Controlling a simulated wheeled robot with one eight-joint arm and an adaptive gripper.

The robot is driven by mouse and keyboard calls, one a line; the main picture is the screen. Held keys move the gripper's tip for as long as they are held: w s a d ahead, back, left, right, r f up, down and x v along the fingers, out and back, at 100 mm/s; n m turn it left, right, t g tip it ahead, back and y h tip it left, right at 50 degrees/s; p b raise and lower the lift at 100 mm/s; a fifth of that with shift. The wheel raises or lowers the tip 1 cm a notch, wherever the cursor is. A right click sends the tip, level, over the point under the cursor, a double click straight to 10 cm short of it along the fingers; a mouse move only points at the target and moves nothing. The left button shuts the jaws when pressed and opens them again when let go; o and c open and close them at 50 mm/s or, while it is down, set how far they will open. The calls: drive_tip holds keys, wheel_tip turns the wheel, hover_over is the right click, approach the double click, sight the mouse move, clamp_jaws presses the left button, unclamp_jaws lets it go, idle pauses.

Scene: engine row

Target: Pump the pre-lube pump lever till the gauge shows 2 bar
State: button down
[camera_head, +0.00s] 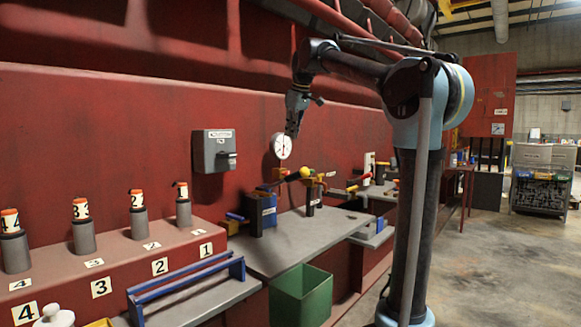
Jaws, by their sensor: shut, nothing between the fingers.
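The round white gauge (284,147) is on the red wall. Its needle and scale are too small to read. The pre-lube pump looks to be the blue block (262,212) on the grey shelf below the gauge. A dark lever with a yellow knob (305,172) slants up to the right from it. My gripper (292,134) points down just above and in front of the gauge and overlaps its upper right edge in the picture. It is shut and empty, apart from the lever and higher than its knob.
A grey switch box (213,150) is on the wall to the left. Numbered cylinders (84,236) stand on a red ledge at left. A blue rail (190,280) and green bin (301,295) are in front. More valves with red handles (359,178) crowd the right. The floor at right is clear.

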drive_tip(key=shift+w+a+r, duration=0.1)
drive_tip(key=shift+a+r, duration=0.05)
hover_over(290, 176)
wheel_tip(290, 176, down, 12)
drive_tip(key=shift+w, duration=0.1)
drive_tip(key=shift+d+f, duration=0.25)
drive_tip(key=shift+f, duration=0.2)
idle(0.4)
